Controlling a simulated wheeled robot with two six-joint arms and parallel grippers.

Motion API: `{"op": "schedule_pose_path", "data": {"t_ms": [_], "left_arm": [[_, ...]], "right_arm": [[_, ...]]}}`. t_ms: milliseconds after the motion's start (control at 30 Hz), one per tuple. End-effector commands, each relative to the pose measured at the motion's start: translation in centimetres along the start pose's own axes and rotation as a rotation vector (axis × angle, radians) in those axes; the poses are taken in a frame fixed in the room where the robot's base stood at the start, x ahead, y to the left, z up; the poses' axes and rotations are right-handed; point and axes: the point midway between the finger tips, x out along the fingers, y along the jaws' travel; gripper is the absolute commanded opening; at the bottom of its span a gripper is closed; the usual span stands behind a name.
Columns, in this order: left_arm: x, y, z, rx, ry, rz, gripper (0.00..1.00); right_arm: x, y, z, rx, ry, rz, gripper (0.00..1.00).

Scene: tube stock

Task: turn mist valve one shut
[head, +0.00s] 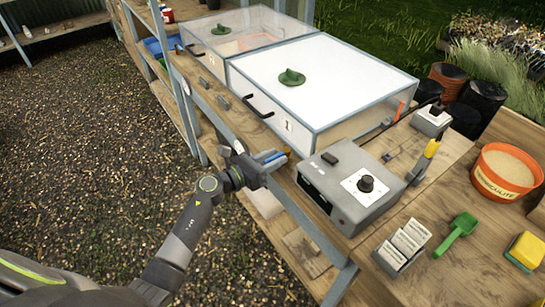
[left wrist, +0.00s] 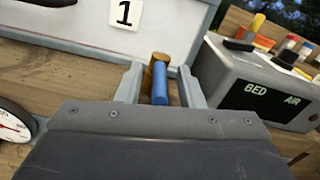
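Mist valve one shows as a blue lever (head: 270,156) with a brass body (head: 287,151), low at the front of the white-lidded case marked 1 (head: 320,75). In the left wrist view the blue lever (left wrist: 160,86) points toward me, with the brass part (left wrist: 158,64) behind and beside it. My left gripper (head: 266,163) is at the valve. In the left wrist view its two fingers (left wrist: 160,92) stand either side of the lever with a visible gap on each side, so it is open around the lever. My right gripper is not in view.
A grey control box (head: 350,185) with a black knob stands just right of the valve; its BED and AIR display (left wrist: 272,100) shows close by. A round dial gauge (left wrist: 14,130) is at the left. Label holders (head: 402,245), a green scoop (head: 457,233) and an orange tub (head: 505,172) stand right.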

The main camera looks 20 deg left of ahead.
Motion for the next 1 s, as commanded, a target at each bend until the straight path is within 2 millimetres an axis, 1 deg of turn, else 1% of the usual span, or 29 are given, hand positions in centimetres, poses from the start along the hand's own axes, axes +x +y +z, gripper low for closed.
{"op": "schedule_pose_path", "data": {"t_ms": [200,267,467,500,800,1000], "left_arm": [[0.0,0.0,0.0,0.0,0.0,0.0,0.34],[0.0,0.0,0.0,0.0,0.0,0.0,0.28],[0.0,0.0,0.0,0.0,0.0,0.0,0.02],[0.0,0.0,0.0,0.0,0.0,0.0,0.0],[0.0,0.1,-0.1,0.0,0.001,-0.002,0.0],[0.0,0.3,-0.2,0.004,0.007,-0.032,0.0]], "right_arm": [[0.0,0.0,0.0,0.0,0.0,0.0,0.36],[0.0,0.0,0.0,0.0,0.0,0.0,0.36],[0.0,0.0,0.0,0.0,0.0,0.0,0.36],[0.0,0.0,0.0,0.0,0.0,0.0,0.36],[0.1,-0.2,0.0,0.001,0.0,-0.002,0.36],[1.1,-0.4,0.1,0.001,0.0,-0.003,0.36]]}}
